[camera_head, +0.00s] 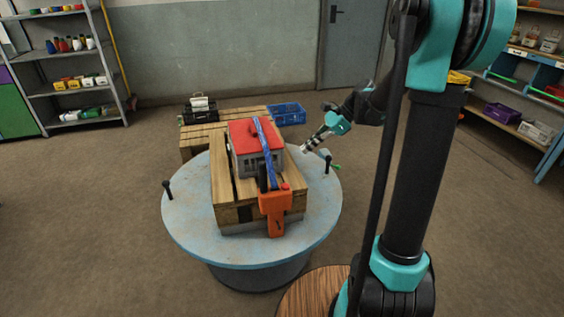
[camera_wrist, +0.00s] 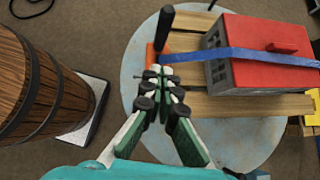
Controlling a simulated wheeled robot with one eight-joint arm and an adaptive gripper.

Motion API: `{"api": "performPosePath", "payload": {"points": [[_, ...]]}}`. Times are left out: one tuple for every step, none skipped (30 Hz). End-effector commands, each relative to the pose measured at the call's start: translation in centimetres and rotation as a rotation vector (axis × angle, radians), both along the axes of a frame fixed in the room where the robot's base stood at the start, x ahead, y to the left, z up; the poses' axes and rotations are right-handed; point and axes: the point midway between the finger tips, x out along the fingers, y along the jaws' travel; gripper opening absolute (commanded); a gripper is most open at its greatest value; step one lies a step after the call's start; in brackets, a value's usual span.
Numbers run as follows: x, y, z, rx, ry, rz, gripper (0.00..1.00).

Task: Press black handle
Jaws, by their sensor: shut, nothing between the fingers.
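The black handle (camera_head: 262,178) stands up from an orange strap tool (camera_head: 275,205) on the near end of a wooden pallet. The handle also shows in the wrist view (camera_wrist: 164,30), beyond my fingertips. A blue strap (camera_head: 266,145) runs from the tool over a grey box with a red lid (camera_head: 242,131). My gripper (camera_head: 305,148) is shut and empty, to the right of the box in the head view. In the wrist view my fingertips (camera_wrist: 160,72) overlap part of the orange tool (camera_wrist: 152,56). The gap between them is hard to judge, and I cannot tell whether they touch.
The pallet (camera_head: 222,170) rests on a round pale-blue table (camera_head: 190,215). A wooden barrel (camera_wrist: 75,95) stands left in the wrist view. A blue crate (camera_head: 288,113) lies behind.

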Motion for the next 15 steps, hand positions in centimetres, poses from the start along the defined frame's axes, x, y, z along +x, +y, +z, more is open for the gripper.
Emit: {"api": "performPosePath", "payload": {"points": [[0.0, 0.2, -0.2, 0.0, 0.0, 0.001, 0.0], [0.0, 0.4, -0.4, 0.0, -0.001, 0.002, 0.0], [-0.1, 0.7, -0.7, 0.0, 0.0, 0.003, 0.0], [-0.1, 1.0, -0.9, 0.0, -0.001, 0.004, 0.0], [-0.2, 1.3, -1.2, 0.0, -0.001, 0.004, 0.0], [-0.3, 1.7, -1.7, -0.001, -0.002, 0.004, 0.0], [-0.3, 2.1, -2.1, -0.001, -0.002, 0.004, 0.0], [-0.3, 2.5, -2.5, -0.001, -0.002, 0.004, 0.0], [-0.4, 3.1, -3.1, -0.001, -0.001, 0.004, 0.0], [-0.4, 3.5, -3.5, -0.001, -0.001, 0.005, 0.0], [-0.5, 3.9, -3.9, -0.001, -0.002, 0.006, 0.0], [-0.6, 4.5, -4.5, -0.001, -0.001, 0.005, 0.0], [-0.6, 4.9, -4.9, -0.001, -0.001, 0.004, 0.0], [-0.7, 5.3, -5.3, -0.001, -0.002, 0.004, 0.0], [-0.8, 5.9, -5.9, -0.001, -0.001, 0.005, 0.0]]}}
